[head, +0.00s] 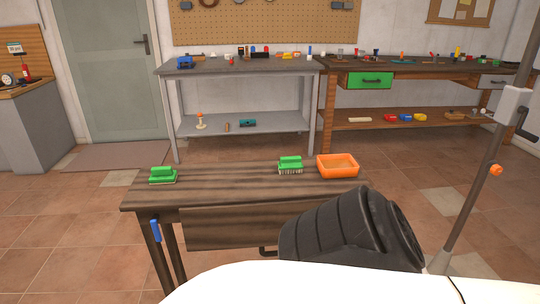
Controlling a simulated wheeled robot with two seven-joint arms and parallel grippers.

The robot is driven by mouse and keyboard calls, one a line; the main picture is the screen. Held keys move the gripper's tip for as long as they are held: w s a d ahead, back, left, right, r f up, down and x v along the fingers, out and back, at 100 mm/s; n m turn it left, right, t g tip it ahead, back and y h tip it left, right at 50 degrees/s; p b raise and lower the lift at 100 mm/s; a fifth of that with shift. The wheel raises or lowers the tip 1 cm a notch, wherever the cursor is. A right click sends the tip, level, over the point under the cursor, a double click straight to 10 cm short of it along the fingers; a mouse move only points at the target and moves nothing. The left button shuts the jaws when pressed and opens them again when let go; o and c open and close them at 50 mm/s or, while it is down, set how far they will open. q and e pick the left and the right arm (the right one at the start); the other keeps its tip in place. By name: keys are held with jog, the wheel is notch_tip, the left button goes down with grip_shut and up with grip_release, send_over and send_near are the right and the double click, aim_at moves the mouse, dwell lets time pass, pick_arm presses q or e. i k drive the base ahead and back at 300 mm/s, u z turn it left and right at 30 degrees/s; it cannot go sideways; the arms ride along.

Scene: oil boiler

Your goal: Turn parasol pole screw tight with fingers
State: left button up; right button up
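The parasol pole (477,200) is a slim grey pole at the right, leaning slightly to the right toward its top. An orange screw knob (496,170) sticks out from its right side, below a pale crank housing (515,102) with a dark handle. I cannot tell how tight the screw is. The pole's top is outside the picture, and its foot is hidden behind my white body. Neither gripper's fingers show, and nothing is seen touching the screw.
A dark wooden table (240,195) stands ahead, with two green brushes (163,175) (290,165) and an orange tray (338,167). A grey workbench (240,68) and a wooden bench (440,66) stand behind. Tiled floor around the pole looks clear.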

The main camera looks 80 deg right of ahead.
aim_at(495, 170)
jog(key=z, duration=4)
